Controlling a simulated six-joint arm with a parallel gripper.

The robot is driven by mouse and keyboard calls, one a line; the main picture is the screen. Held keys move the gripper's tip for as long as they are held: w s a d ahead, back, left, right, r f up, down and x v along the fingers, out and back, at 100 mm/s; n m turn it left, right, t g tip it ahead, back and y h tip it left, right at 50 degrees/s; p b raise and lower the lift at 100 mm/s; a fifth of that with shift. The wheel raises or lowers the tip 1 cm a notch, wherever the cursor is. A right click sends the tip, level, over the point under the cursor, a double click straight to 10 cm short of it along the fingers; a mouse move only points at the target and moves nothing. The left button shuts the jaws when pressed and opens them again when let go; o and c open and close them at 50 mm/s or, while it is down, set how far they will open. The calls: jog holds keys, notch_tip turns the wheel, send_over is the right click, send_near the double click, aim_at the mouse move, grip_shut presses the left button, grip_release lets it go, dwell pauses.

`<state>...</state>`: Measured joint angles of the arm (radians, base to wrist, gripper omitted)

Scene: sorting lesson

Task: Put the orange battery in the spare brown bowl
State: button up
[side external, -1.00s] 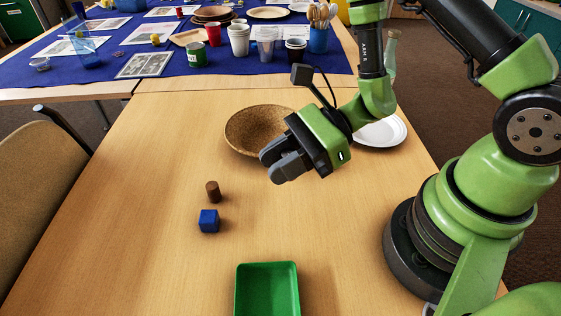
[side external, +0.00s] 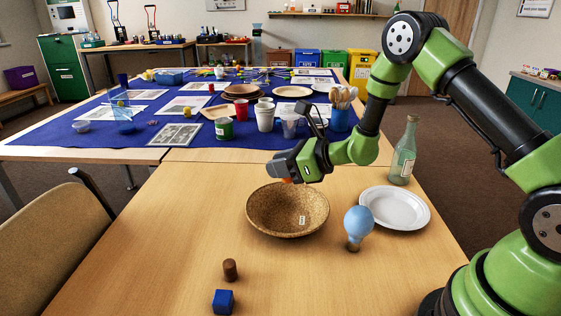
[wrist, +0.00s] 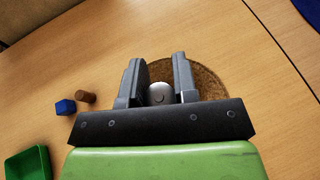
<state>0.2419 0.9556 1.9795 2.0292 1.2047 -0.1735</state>
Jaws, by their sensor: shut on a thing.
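In the wrist view the battery's pale grey end (wrist: 160,93) shows between the two fingers (wrist: 157,80); the rest is hidden.
A light bulb (side external: 358,222) and a white plate (side external: 408,208) are right of the bowl, with a glass bottle (side external: 404,155) behind. A brown cylinder (side external: 230,270) and blue cube (side external: 223,301) are in front. A green tray (wrist: 28,165) shows in the wrist view. The table's left is clear.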

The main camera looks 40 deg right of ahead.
send_over(280, 217)
jog(key=shift+f, duration=4.35)
jog(key=o, duration=1)
notch_tip(280, 217, up, 7)
